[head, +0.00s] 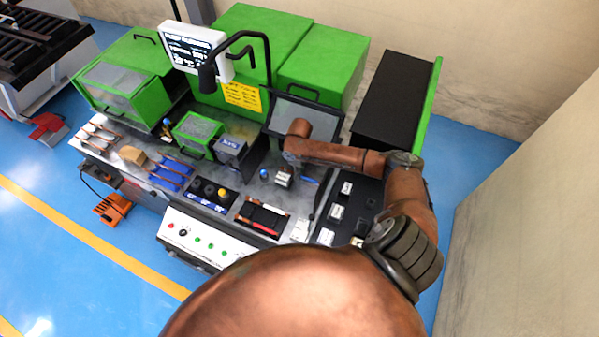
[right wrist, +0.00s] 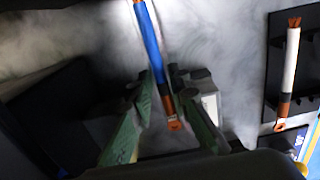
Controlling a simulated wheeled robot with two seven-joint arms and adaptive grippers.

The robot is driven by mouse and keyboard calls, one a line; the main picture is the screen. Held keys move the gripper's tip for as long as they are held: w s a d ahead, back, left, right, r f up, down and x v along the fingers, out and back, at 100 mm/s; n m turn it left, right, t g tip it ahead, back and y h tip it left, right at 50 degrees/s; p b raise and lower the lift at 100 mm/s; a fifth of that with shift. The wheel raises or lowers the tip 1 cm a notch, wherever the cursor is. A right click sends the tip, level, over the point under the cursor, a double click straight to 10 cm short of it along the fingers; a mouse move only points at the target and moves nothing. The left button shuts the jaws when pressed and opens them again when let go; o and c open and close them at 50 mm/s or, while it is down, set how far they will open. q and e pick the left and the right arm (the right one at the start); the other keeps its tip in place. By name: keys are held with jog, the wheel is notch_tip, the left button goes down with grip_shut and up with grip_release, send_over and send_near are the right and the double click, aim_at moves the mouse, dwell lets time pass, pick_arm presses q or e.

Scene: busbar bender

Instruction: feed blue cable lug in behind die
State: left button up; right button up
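The blue cable lug (right wrist: 150,45) runs between the fingertips of my right gripper (right wrist: 161,82) in the right wrist view. The fingers close in on both sides of the blue sleeve, and its copper end points back between them. A small blue piece of it shows in the head view (head: 310,180). A pale block (right wrist: 207,92), which looks like the die, stands beside the right-hand finger; in the head view it (head: 283,178) is just left of the lug. My right arm hides most of its gripper there. My left gripper is not in view.
A white-sleeved cable lug (right wrist: 290,62) lies on a black rack at the right of the wrist view. A blue knob (head: 264,173) is left of the die. A tilted screen (head: 305,118) rises behind. Several pale blocks (head: 336,211) sit on the dark surface to the right.

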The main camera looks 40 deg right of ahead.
grip_shut()
jog(key=shift+w+a, duration=0.3)
jog(key=shift+w, duration=0.25)
dwell(0.3)
jog(key=shift+o, duration=2.2)
grip_release()
notch_tip(320, 180, up, 12)
